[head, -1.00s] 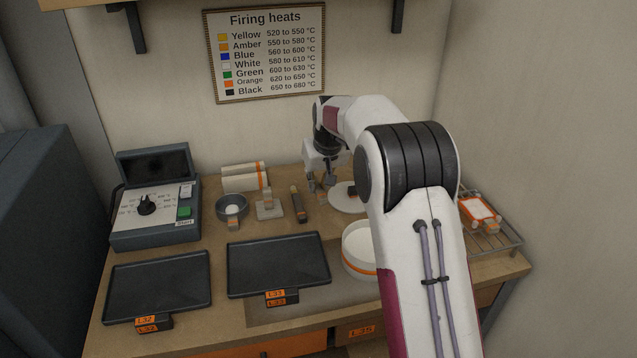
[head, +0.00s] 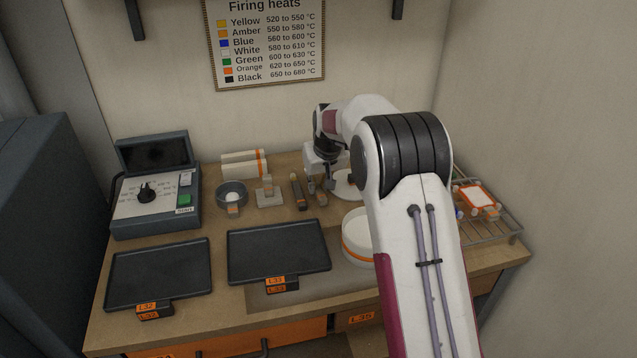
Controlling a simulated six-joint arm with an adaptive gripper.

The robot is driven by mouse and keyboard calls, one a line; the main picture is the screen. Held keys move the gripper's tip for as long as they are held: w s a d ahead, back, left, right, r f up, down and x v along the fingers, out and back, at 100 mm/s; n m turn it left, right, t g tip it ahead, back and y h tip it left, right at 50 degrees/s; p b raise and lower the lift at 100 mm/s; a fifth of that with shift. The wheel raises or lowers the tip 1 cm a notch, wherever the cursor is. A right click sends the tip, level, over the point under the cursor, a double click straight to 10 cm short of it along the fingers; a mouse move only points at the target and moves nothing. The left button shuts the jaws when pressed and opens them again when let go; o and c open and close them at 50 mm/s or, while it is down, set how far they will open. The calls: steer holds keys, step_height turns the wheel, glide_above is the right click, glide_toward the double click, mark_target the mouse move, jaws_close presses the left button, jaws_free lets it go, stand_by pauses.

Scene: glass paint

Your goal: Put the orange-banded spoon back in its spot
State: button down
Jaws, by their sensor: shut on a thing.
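My gripper (head: 323,181) is low over the back middle of the bench, pointing down. It is shut on a thin thing that I take to be the orange-banded spoon. The spoon is mostly hidden by the fingers, and its band is too small to make out. A small rest with an orange label (head: 322,199) stands right below and in front of the fingers. I cannot tell whether the held thing touches it. A dark stick-like tool with an orange label (head: 298,190) lies just left of the gripper.
Left of the gripper are a small grey stand (head: 269,193) and a grey bowl (head: 231,192). A white disc (head: 345,190) lies close right, partly behind my arm. A white orange-banded tub (head: 356,238) and black trays (head: 278,250) are in front. A wire rack (head: 497,228) stands far right.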

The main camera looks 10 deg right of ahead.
steer(key=shift+f, duration=0.55)
stand_by(1.9)
steer(key=c, duration=1.9)
jaws_free()
steer(key=shift+r, duration=0.1)
steer(key=v, duration=1.1)
steer(key=shift+s+r, duration=0.15)
steer(key=shift+r, duration=0.25)
